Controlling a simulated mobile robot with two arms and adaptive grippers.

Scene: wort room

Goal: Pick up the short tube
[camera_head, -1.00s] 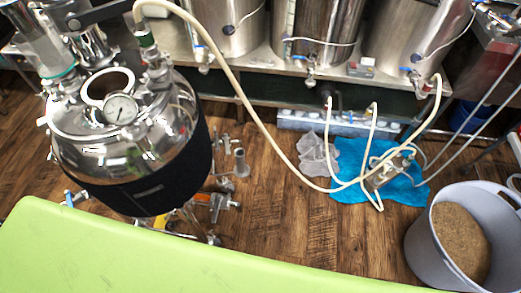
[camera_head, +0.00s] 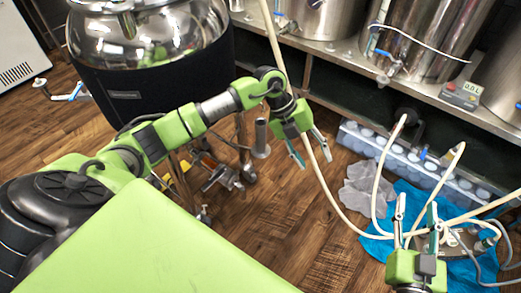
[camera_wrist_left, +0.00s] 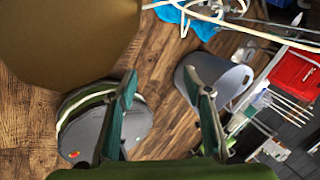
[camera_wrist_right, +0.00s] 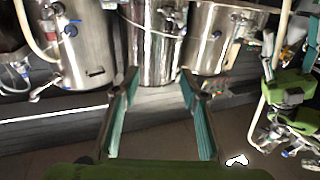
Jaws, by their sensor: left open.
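Two shorter cream tubes rise near the pump (camera_head: 462,240): one arched tube (camera_head: 378,178) on the left, another tube (camera_head: 442,180) on the right. I cannot tell which is the short tube. A longer cream tube (camera_head: 335,203) runs down from above. My left gripper (camera_head: 310,150) is open, and the long tube passes behind it in the head view. In the left wrist view, nothing lies between its fingers (camera_wrist_left: 161,85). My right gripper (camera_head: 416,208) is open, overlapping the lower tubes in the head view. Its fingers (camera_wrist_right: 157,80) look empty in the right wrist view.
A dark-wrapped steel vessel (camera_head: 150,85) stands left. Steel kettles (camera_head: 425,35) line the bench at the back. A blue cloth (camera_head: 375,247) and a grey cloth (camera_head: 362,190) lie on the wooden floor. A grey bucket (camera_wrist_left: 225,80) shows in the left wrist view.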

